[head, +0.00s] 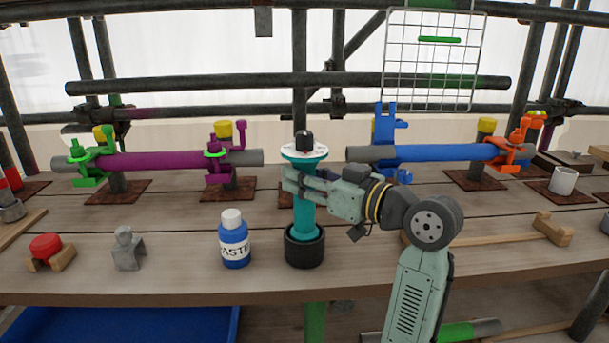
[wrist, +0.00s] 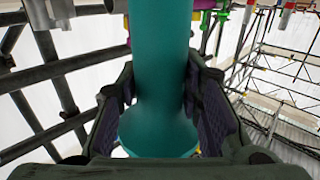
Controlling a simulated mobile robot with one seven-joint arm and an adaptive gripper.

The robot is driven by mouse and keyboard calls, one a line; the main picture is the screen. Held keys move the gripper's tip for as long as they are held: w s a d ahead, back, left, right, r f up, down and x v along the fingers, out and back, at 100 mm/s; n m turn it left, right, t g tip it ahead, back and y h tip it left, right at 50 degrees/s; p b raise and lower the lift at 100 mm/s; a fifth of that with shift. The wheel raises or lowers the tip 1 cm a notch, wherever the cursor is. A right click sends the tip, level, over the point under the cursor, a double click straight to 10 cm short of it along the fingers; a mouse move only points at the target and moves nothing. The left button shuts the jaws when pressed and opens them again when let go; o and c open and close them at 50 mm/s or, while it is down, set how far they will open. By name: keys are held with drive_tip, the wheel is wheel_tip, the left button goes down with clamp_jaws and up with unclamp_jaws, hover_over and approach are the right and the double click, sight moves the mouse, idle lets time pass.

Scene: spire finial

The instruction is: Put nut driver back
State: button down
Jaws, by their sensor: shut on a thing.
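The teal, post-shaped tool, which looks like the nut driver (head: 306,215), stands upright near the front of the bench. It has a flared white-and-teal disc with a black knob on top. Its lower end is inside or right at the mouth of a black round cup (head: 304,250); I cannot tell whether it rests on the bottom. My gripper (head: 300,185) comes in from the right and is shut around the upper shaft below the disc. In the wrist view the teal shaft (wrist: 160,60) runs between both fingers and flares toward the bottom of the picture.
A blue-and-white paste bottle (head: 233,240) stands close left of the cup. Purple (head: 175,160) and blue (head: 430,153) pipes with clamps lie behind. A grey bracket (head: 127,248) and a red-topped block (head: 47,250) sit front left. A wire grid (head: 400,60) hangs above.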

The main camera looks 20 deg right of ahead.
drive_tip(key=shift+r, duration=0.15)
drive_tip(key=shift+c, duration=2.2)
unclamp_jaws()
drive_tip(key=shift+f, duration=0.25)
drive_tip(key=shift+f+b, duration=0.45)
drive_tip(key=shift+b, duration=0.05)
drive_tip(key=v, duration=0.9)
drive_tip(key=shift+s+d, duration=0.1)
